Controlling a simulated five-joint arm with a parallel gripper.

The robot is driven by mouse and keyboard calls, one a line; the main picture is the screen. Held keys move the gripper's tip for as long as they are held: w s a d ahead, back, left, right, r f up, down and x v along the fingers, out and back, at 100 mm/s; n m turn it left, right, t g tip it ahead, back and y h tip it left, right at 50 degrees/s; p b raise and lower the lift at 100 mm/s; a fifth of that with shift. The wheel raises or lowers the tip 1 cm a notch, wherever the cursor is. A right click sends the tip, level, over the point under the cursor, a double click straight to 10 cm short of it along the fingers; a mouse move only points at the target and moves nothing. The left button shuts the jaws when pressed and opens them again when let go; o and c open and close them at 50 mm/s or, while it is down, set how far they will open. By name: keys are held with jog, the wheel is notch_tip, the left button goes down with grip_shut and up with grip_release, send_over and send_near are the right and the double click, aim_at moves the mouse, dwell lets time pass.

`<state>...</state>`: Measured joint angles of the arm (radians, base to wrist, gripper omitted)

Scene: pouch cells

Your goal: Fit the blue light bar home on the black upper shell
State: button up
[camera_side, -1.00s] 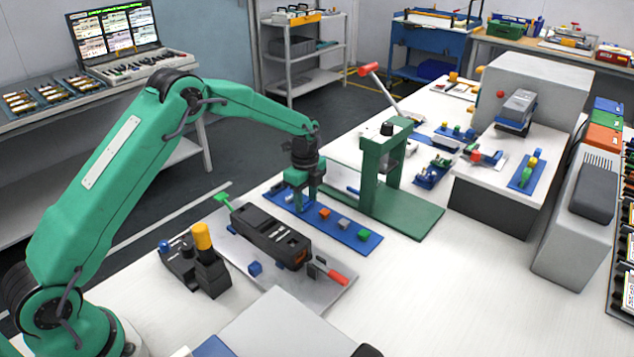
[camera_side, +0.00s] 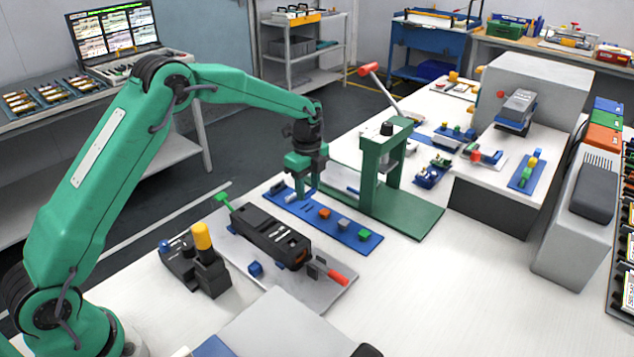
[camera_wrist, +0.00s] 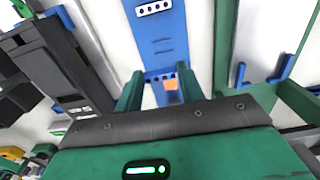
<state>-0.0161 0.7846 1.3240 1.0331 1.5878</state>
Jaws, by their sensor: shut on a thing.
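The black upper shell (camera_side: 270,236) lies lengthwise on a grey plate in the side view, with an open dark slot at its near end. It also shows at the left of the wrist view (camera_wrist: 52,62). My gripper (camera_side: 307,192) is shut on a small pale-blue piece, the light bar, just above the blue parts strip (camera_side: 358,239). The bar is mostly hidden by the fingers and its outline is hard to make out. In the wrist view my fingers (camera_wrist: 158,88) stand over the blue strip. The shell is apart from the gripper, nearer the camera.
Small orange (camera_side: 324,213), grey and green blocks sit on the strip. A green press (camera_side: 385,170) stands close to the right of my gripper. A red-handled tool (camera_side: 335,277) and a blue block (camera_side: 255,268) are near the shell. A yellow-capped black fixture (camera_side: 205,262) stands left.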

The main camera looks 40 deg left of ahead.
jog(key=s+d+r, duration=0.5)
jog(key=d+r, duration=0.1)
jog(key=d, duration=0.2)
jog(key=shift+d, duration=0.4)
send_near(267, 216)
jog(key=s+d, duration=0.2)
jog(key=shift+w+f, duration=0.1)
dwell(0.5)
jog(key=shift+d+f, duration=0.1)
jog(key=shift+f, duration=0.1)
jog(key=shift+f, duration=2.65)
jog(key=shift+f, duration=0.8)
jog(key=shift+r, duration=0.45)
dwell(1.3)
